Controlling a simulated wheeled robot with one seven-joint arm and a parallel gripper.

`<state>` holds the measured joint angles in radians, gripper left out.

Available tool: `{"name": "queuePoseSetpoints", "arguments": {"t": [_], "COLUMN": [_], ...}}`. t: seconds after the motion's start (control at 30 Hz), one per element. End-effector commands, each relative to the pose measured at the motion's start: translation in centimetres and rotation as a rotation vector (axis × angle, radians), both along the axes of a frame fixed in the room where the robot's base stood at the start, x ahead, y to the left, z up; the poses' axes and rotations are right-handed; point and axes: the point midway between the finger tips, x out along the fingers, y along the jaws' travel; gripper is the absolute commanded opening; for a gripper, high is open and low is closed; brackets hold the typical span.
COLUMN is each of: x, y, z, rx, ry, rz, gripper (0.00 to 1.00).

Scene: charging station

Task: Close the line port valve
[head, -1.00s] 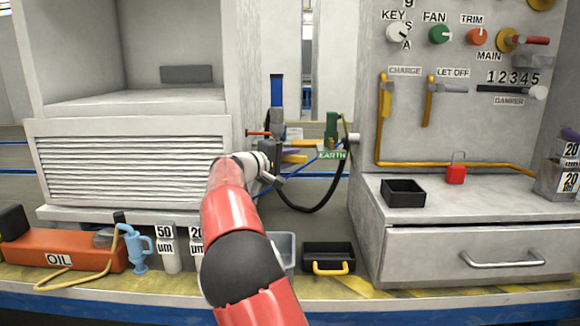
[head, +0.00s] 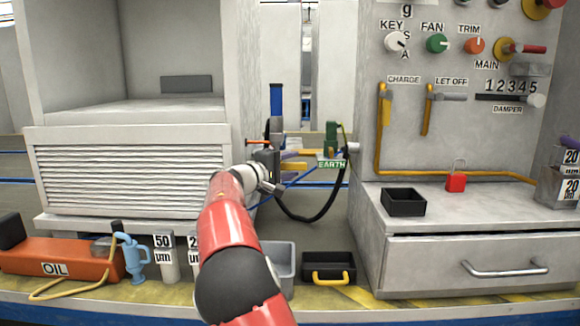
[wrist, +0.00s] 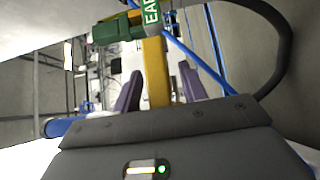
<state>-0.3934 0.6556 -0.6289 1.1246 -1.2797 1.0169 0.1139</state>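No label reading line port shows, so I cannot be sure which part is the valve. A yellow bar (wrist: 155,68) stands beside the green clamp (wrist: 118,28) with its EARTH tag in the wrist view. In the head view the yellow part (head: 293,166) is just right of my gripper (head: 270,163), left of the green clamp (head: 331,140). In the wrist view my gripper (wrist: 162,82) has its two purple fingers apart, one on each side of the bar, with gaps showing. Contact is not visible. My wrist hides part of the fitting in the head view.
A blue upright cylinder (head: 276,101) and a small orange handle (head: 258,142) are close to my gripper. A black hose (head: 318,212) loops below. The grey cabinet (head: 125,175) is left and the control panel (head: 450,135) right.

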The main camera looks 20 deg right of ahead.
Motion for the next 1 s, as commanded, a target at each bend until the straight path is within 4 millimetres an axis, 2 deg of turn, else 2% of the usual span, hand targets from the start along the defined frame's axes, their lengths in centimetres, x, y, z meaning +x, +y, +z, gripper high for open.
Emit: {"name": "queuePoseSetpoints", "arguments": {"t": [0.27, 0.7, 1.0], "x": [-0.1, -2.5, -3.0], "y": [0.2, 6.2, 7.2], "z": [0.0, -0.1, -0.1], "rx": [0.002, 0.001, 0.001], "ry": [-0.002, -0.001, -0.002], "rz": [0.001, 0.002, -0.001], "gripper": [0.42, 0.42, 0.42]}}
